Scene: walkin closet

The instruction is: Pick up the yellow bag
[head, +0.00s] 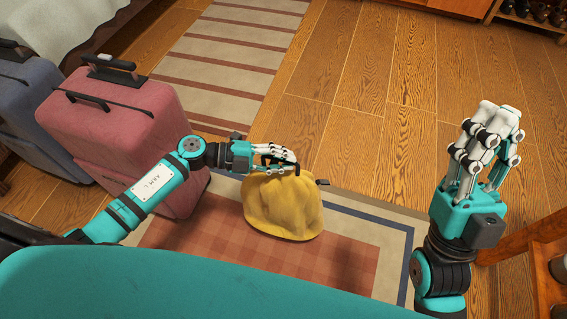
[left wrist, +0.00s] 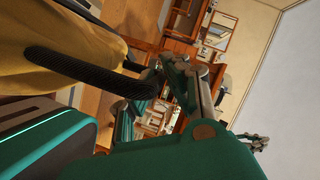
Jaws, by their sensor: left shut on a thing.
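The yellow bag (head: 283,208) is a soft, rounded sack with a dark handle at its top. It is over the patterned rug in the middle of the head view; whether its base touches the rug I cannot tell. My left gripper (head: 292,160) is at the top of the bag, shut on it at the handle. In the left wrist view, the yellow bag (left wrist: 35,72) fills the left side, with its thick dark handle (left wrist: 90,72) close to the camera. My right gripper (head: 497,118) is raised at the right, apart from the bag, its fingers pointing up.
A pink suitcase (head: 120,135) stands at the left beside my left arm, with a blue-grey suitcase (head: 30,105) further left. A striped rug (head: 235,60) lies behind. A wooden piece of furniture (head: 545,255) is at the right edge. The wood floor (head: 365,110) beyond the bag is clear.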

